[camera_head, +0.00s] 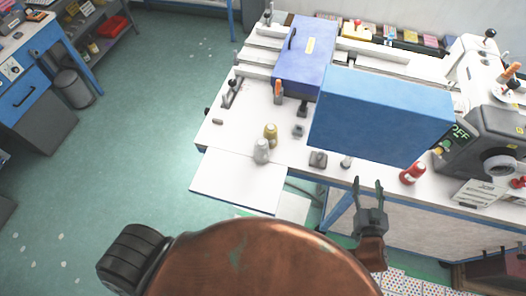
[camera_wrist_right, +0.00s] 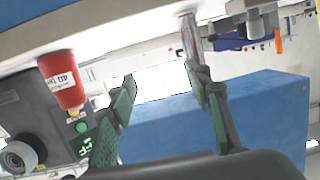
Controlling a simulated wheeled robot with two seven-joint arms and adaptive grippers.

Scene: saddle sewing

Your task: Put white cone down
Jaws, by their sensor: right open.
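The white cone (camera_head: 262,151), greyish white, stands upright near the front left edge of the white table (camera_head: 225,135), beside a yellow-brown cone (camera_head: 270,131). My right gripper (camera_head: 368,184) is open and empty in front of the table's front edge, well to the right of the white cone. In the right wrist view, the fingers (camera_wrist_right: 160,76) are spread with nothing between them. The white cone cannot be made out in that view. My left gripper is out of view.
A red cone (camera_head: 412,173) stands near the table edge, right of my right gripper; it also shows in the wrist view (camera_wrist_right: 64,82). A large blue box (camera_head: 380,115) rises behind the gripper. A white side panel (camera_head: 235,185) at the front left is clear.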

